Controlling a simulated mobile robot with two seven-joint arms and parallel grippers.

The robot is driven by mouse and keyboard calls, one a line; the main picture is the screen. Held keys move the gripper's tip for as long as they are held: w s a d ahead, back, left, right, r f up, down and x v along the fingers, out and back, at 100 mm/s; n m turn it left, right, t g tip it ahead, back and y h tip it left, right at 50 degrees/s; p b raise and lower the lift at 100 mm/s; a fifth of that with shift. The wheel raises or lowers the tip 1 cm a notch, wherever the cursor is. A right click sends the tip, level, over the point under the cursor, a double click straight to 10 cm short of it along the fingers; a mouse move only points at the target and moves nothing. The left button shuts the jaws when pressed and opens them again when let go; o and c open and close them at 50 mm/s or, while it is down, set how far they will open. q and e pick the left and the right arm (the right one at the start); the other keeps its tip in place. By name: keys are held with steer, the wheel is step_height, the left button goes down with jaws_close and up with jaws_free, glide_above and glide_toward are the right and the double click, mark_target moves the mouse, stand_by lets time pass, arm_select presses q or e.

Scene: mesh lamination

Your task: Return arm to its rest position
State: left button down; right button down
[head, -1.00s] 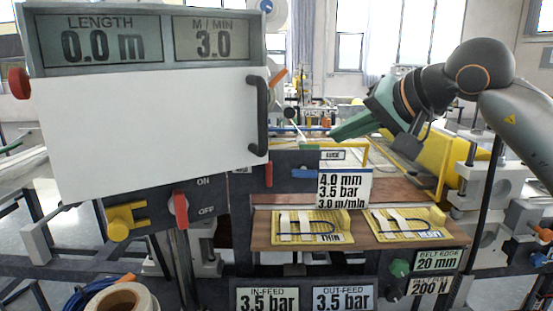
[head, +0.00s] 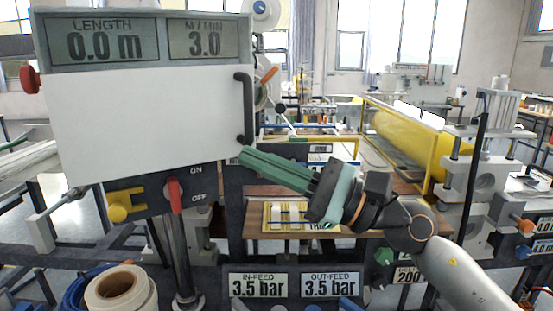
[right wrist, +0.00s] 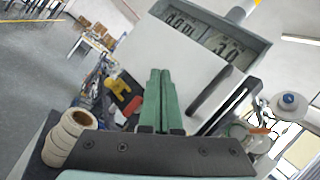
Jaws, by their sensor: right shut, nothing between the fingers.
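My right arm comes in from the lower right in the head view. Its green gripper (head: 246,157) is shut and empty, pointing left, with its tips in front of the lower right edge of the white panel (head: 150,125), near the panel's dark handle (head: 245,108). Whether the tips touch the panel I cannot tell. In the right wrist view the two green fingers (right wrist: 158,78) lie side by side, closed, with the white panel beyond them. My left gripper is in neither view.
The display (head: 145,40) reads 0.0 m and 3.0. Below the panel are a red switch lever (head: 174,195) and a yellow knob (head: 122,206). My forearm covers part of the wooden shelf (head: 265,192) with its yellow tray (head: 272,222). A yellow roller (head: 405,135) stands behind right. Tape rolls (head: 122,288) sit lower left.

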steer(key=w+d+f+m+t+h, duration=0.25)
steer(key=d+m+t+h, duration=0.45)
steer(key=m, duration=0.7)
steer(key=w+d+f+m+t+h, duration=0.2)
steer(key=d+f+m+t+h, duration=0.15)
steer(key=m+t, duration=0.9)
steer(key=s+d+f+m+g+h, duration=0.1)
steer(key=d+f+m+g+h, duration=0.4)
steer(key=f+m, duration=0.55)
steer(key=s+d+f+m+g+h, duration=0.1)
steer(key=d+f+m+g+h, duration=0.4)
steer(key=f+m, duration=0.55)
steer(key=s+d+f+m+g, duration=0.3)
steer(key=s+f+m+g, duration=0.75)
steer(key=s+f, duration=1.3)
steer(key=w+a+f+t+y, duration=0.1)
steer(key=a+f+t, duration=0.1)
steer(key=f, duration=0.2)
steer(key=w+a+f+n+t, duration=0.1)
steer(key=a+f+t, duration=0.1)
steer(key=f, duration=0.3)
steer(key=shift+w+a+f+t+y, duration=0.15)
steer(key=shift+w+a+t+y, duration=0.1)
steer(key=shift+t+y, duration=0.1)
